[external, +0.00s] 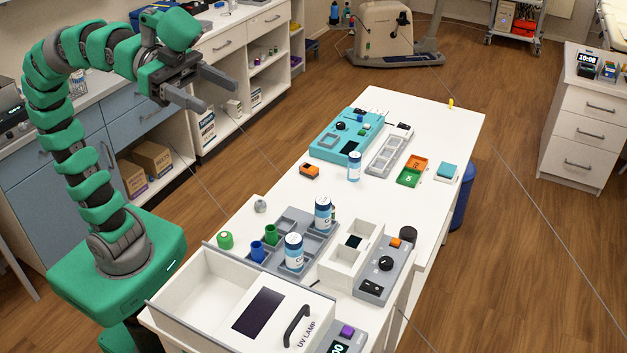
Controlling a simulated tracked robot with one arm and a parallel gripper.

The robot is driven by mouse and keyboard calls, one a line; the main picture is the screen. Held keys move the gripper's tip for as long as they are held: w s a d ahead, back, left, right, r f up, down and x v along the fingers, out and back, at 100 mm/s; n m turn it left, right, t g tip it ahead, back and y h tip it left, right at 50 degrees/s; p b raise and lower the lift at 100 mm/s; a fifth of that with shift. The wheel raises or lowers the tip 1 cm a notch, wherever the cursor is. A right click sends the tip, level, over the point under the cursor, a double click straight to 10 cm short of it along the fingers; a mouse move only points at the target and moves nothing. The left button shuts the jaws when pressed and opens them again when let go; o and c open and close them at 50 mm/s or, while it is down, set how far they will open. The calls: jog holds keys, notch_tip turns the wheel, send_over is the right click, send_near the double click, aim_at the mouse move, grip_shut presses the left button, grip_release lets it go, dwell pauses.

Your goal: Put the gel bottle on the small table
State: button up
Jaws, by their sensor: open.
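My gripper (219,96) is open and empty, raised in the air at the upper left, well apart from the bottles. Three similar white-and-blue bottles stand upright. One bottle (294,253) is at the front of a grey tray (287,219), and another bottle (323,213) is at the tray's back right. A third bottle (354,167) stands farther back, beside a teal device. Labels are too small to tell which is the gel bottle. The white table (288,188) bears all three; I cannot tell which surface is the small table.
A white UV lamp box (262,310) fills the near end. A teal device (345,136), a grey slotted rack (390,150), and green and orange trays (411,178) stand at the back. A white drawer cabinet (580,125) stands at right.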

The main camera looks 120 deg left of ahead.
jog(key=shift+a, duration=0.1)
jog(key=w+a+f+n+g+y, duration=0.1)
jog(key=w+a+f+y, duration=0.1)
jog(key=w+a+f, duration=0.5)
jog(key=w+a+f+n+y, duration=0.25)
jog(key=a+f, duration=0.25)
jog(key=a, duration=0.3)
jog(key=n+g+y, duration=0.6)
jog(key=n, duration=0.1)
send_near(359, 163)
jog(key=shift+m, duration=0.25)
jog(key=a+f, duration=0.1)
jog(key=w+a+f, duration=0.1)
jog(key=a, duration=0.1)
jog(key=a+f, duration=0.1)
jog(key=shift+w+a+f+b, duration=0.2)
jog(key=shift+a+f+b, duration=0.1)
jog(key=shift+a+b, duration=0.1)
jog(key=shift+b+x, duration=0.7)
jog(key=shift+x, duration=2.3)
jog(key=shift+r, duration=0.2)
